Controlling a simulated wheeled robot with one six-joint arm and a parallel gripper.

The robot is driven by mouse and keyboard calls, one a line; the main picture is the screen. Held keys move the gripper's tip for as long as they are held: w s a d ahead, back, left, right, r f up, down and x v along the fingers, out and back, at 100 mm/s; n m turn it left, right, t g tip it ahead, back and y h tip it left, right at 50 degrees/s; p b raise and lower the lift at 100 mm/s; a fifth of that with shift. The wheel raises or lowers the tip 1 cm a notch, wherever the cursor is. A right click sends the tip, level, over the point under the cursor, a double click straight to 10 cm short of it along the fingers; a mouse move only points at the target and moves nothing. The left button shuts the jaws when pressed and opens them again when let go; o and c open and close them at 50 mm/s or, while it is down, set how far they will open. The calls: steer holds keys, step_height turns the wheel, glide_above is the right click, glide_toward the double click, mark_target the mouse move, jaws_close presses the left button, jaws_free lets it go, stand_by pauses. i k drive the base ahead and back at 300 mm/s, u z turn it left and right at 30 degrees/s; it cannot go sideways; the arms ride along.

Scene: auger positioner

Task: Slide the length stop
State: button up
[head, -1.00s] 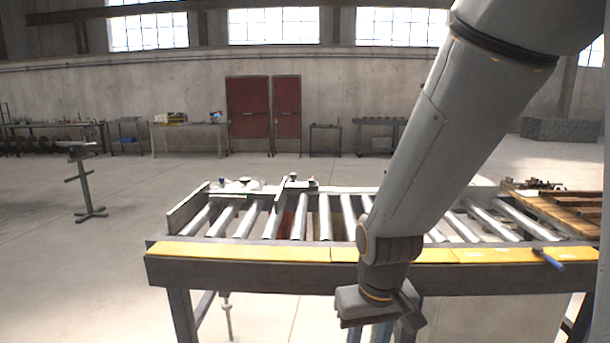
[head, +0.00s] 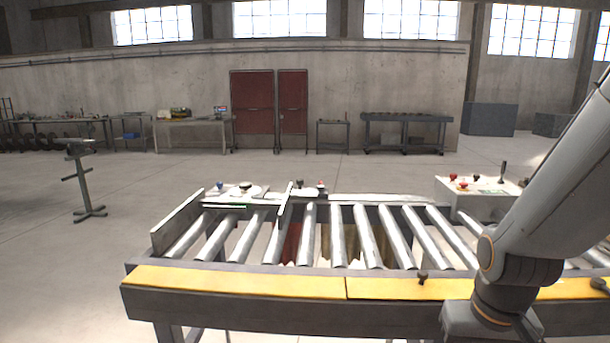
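A roller table carries a narrow upright plate (head: 286,199) across its rollers, left of centre in the head view; it appears to be the length stop. It joins a small carriage on the far rail (head: 385,198), where a black knob (head: 299,184) and a red knob (head: 321,185) show. My arm stands at the right, in front of the table. The wrist is well to the right of the plate and nearer to me.
A fixed-looking end plate (head: 178,222) closes the rollers at the left. Yellow strips (head: 235,281) line the near beam, with a small dark knob (head: 422,277) on it. A control box (head: 470,197) with red buttons stands behind the table. Floor at the left is open.

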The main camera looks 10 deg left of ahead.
mark_target(299, 193)
steer(key=i, duration=0.2)
steer(key=u, duration=0.85)
